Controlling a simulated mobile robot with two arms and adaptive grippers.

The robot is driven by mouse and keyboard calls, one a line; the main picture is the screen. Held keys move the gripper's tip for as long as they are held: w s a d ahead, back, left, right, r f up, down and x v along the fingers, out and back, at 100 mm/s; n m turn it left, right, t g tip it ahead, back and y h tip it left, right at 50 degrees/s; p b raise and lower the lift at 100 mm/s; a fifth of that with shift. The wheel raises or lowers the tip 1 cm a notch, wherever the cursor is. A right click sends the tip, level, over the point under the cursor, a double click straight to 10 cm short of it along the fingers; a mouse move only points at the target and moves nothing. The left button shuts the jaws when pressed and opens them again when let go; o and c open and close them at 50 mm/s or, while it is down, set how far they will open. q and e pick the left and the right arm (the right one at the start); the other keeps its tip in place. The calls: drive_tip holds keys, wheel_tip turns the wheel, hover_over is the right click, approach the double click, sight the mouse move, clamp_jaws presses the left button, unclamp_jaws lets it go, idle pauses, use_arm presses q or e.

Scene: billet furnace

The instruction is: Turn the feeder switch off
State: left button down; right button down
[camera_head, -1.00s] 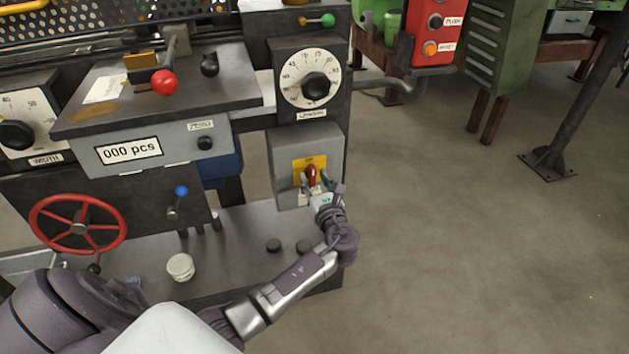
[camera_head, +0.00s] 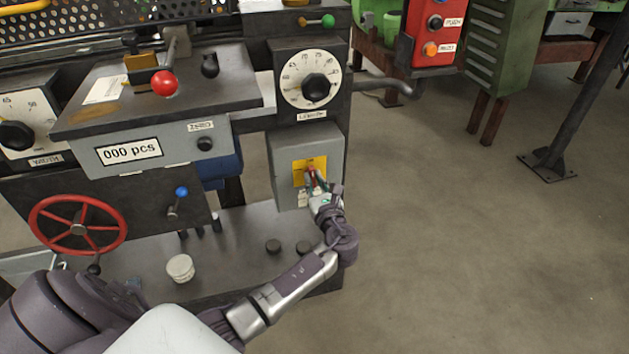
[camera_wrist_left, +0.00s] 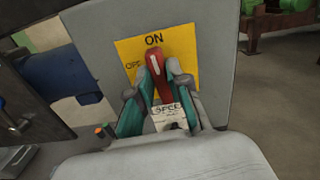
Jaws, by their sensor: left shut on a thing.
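The feeder switch has a red handle (camera_wrist_left: 157,75) on a yellow plate (camera_wrist_left: 187,50) marked ON at the top. In the head view the yellow plate (camera_head: 302,166) sits on a grey box under the length dial, with the red handle (camera_head: 311,172) in front of it. My left gripper (camera_wrist_left: 159,94) is shut on the red handle, one finger on each side of it. It also shows in the head view (camera_head: 314,184). In the wrist view the handle points up toward the ON label, and a white label is partly hidden between the fingers. My right gripper is not in view.
The grey switch box (camera_head: 284,160) hangs below the length dial (camera_head: 310,78). A red handwheel (camera_head: 77,224) and a blue-tipped lever (camera_head: 181,192) are to the left. A red button box (camera_head: 433,32) stands at the upper right. Open floor lies to the right.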

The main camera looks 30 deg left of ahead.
use_arm(q)
drive_tip(key=shift+s+f+n, duration=0.1)
drive_tip(key=shift+n, duration=1)
use_arm(e)
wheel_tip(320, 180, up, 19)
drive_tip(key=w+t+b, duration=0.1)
drive_tip(key=b, duration=0.5)
use_arm(q)
drive_tip(key=shift+s+a+f+n+b, duration=0.1)
drive_tip(key=shift+n+b, duration=0.4)
drive_tip(key=shift+n, duration=2.05)
drive_tip(key=shift+f+n+b, duration=0.1)
drive_tip(key=shift+n+b, duration=0.45)
drive_tip(key=shift+n, duration=1.95)
drive_tip(key=shift+s+a+f+n+b, duration=0.1)
drive_tip(key=shift+n+b, duration=0.4)
drive_tip(key=shift+n, duration=2.05)
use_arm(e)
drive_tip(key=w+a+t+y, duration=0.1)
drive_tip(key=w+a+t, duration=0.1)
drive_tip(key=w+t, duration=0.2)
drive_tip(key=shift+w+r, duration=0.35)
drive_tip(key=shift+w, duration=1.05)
use_arm(q)
drive_tip(key=c, duration=1.1)
unclamp_jaws()
